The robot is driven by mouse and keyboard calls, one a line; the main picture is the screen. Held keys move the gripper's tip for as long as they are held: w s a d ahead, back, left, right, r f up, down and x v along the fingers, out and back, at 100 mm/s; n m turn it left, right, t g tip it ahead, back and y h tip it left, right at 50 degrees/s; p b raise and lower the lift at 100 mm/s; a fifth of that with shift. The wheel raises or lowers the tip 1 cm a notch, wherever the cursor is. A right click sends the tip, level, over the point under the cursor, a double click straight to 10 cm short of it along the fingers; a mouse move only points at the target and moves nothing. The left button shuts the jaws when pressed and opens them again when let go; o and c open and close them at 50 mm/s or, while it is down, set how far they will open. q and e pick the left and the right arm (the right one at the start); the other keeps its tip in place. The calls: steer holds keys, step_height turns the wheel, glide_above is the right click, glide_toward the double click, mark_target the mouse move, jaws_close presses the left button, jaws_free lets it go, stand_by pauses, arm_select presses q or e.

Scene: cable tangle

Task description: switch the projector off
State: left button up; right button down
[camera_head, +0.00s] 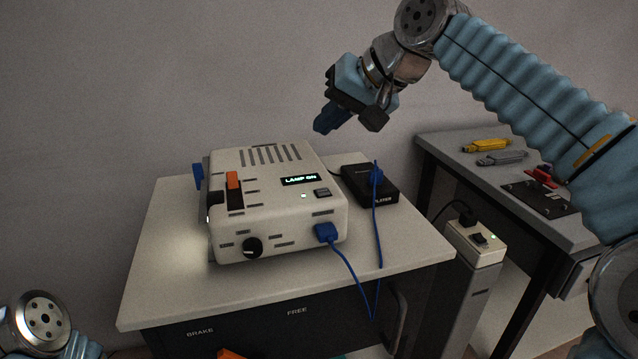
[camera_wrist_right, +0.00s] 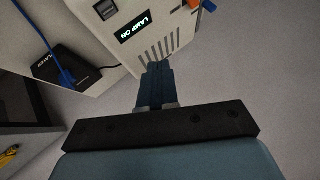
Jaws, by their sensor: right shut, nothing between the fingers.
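The projector (camera_head: 265,215) is a cream box on the white cart top; its display (camera_head: 300,181) reads LAMP ON. Beside the display are a dark button (camera_head: 322,193) and a small lit spot (camera_head: 304,196). An orange slider (camera_head: 233,181) sits at the upper left of its top, and a black knob (camera_head: 252,248) is on its front. Light spills from its left side. My right gripper (camera_head: 324,124) is shut and empty, above and behind the projector. In the right wrist view its fingers (camera_wrist_right: 157,80) point toward the vented edge, apparently apart from it. My left gripper is out of view.
A blue plug (camera_head: 327,233) and cable join the projector's front. A black player box (camera_head: 370,184) with another blue plug stands to its right. A pale power post (camera_head: 476,242) and a grey bench (camera_head: 490,180) with tools stand further right. The cart top's front (camera_head: 300,280) is clear.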

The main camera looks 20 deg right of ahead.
steer(key=shift+f, duration=0.15)
steer(key=b, duration=0.5)
glide_above(328, 192)
step_height(328, 192, down, 7)
steer(key=shift+r, duration=0.15)
steer(key=shift+f+b, duration=0.6)
steer(key=shift+f, duration=0.35)
steer(key=shift+f, duration=0.1)
stand_by(0.9)
steer(key=shift+f, duration=0.3)
